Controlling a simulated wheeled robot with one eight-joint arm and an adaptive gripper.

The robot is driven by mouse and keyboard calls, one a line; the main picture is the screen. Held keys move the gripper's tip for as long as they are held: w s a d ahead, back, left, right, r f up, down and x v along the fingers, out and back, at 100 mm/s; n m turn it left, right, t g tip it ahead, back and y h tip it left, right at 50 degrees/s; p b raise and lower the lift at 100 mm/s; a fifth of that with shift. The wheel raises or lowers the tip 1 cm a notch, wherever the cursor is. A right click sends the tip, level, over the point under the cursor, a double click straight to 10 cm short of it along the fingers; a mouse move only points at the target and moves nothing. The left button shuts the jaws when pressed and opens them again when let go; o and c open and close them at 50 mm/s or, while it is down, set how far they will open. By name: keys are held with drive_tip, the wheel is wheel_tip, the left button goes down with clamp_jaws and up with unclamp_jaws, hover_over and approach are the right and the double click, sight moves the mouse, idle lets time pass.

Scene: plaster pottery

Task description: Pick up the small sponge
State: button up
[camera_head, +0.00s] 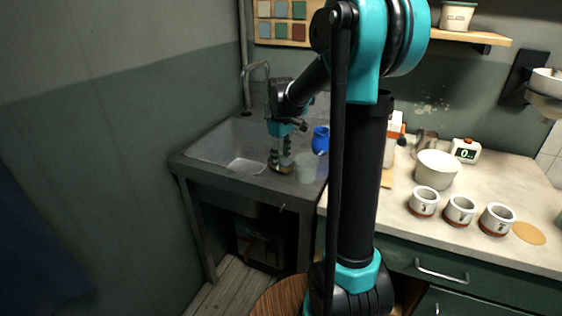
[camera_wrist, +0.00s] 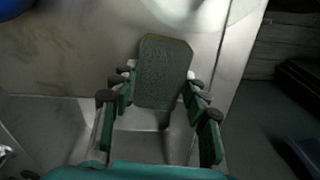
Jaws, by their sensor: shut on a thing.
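The small sponge (camera_wrist: 162,70) shows in the wrist view as a grey-green rounded block with a thin yellowish edge. It lies between the fingers of my gripper (camera_wrist: 160,82), and the gripper is shut on it. In the head view my gripper (camera_head: 281,161) points down at the front edge of the grey sink unit (camera_head: 205,171). The sponge is too small and too hidden there to make out clearly. I cannot tell from these frames whether it touches the sink top.
A pale translucent cup (camera_head: 306,168) stands close to the right of my gripper, with a blue jug (camera_head: 320,140) behind it. A tap (camera_head: 255,75) rises at the back. The counter holds a white bowl (camera_head: 437,168) and several pots.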

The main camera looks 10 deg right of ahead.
sight(281, 160)
wheel_tip(281, 160, up, 19)
drive_tip(key=shift+r, duration=0.15)
idle(0.4)
